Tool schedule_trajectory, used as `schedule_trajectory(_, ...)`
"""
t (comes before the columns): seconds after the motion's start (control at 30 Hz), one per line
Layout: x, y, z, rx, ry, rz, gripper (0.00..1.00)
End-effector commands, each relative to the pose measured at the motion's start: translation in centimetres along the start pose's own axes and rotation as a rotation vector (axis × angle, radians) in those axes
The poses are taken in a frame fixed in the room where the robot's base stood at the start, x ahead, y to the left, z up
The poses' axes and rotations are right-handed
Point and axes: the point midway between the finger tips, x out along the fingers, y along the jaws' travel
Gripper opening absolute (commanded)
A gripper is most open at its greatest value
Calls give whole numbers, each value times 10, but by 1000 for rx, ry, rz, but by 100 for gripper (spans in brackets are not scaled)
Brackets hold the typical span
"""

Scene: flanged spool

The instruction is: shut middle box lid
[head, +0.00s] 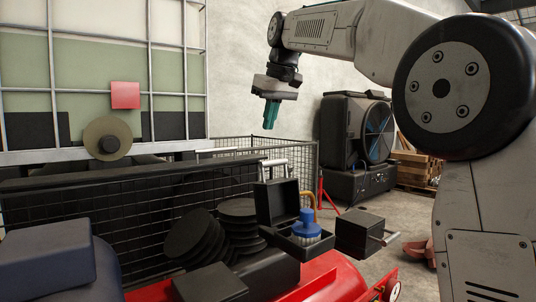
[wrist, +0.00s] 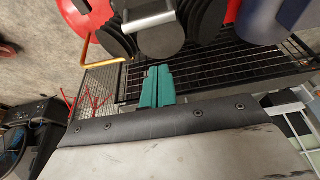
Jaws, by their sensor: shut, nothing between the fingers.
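A small black box (head: 318,248) stands in the middle of the red machine top. Its lid (head: 277,202) is open and stands upright at the back edge. A blue knobbed piece with a pale, bristly lower part (head: 306,228) sits in the box. My gripper (head: 270,115) has teal fingers pointing down, shut and empty. It hangs in the air well above and behind the lid, touching nothing. In the wrist view the shut teal fingers (wrist: 157,88) show before the wire mesh; I cannot clearly make out the box there.
Stacks of black discs (head: 195,237) stand left of the box. Another dark box (head: 358,232) with a metal handle is at its right. A wire mesh cage (head: 120,205) stands behind, with an orange pipe (wrist: 88,52) near it. A large fan (head: 355,130) stands at the back.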

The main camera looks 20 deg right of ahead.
Motion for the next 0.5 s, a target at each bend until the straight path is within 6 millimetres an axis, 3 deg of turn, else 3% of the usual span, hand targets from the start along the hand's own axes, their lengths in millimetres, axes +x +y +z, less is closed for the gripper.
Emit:
schedule_trajectory(0.1, 1, 2, -12, -13, 8, -2, 0)
schedule_trajectory(0.27, 14, 1, -13, -15, 9, -2, 0)
schedule_trajectory(0.5, 62, 1, -13, -15, 6, -3, 0)
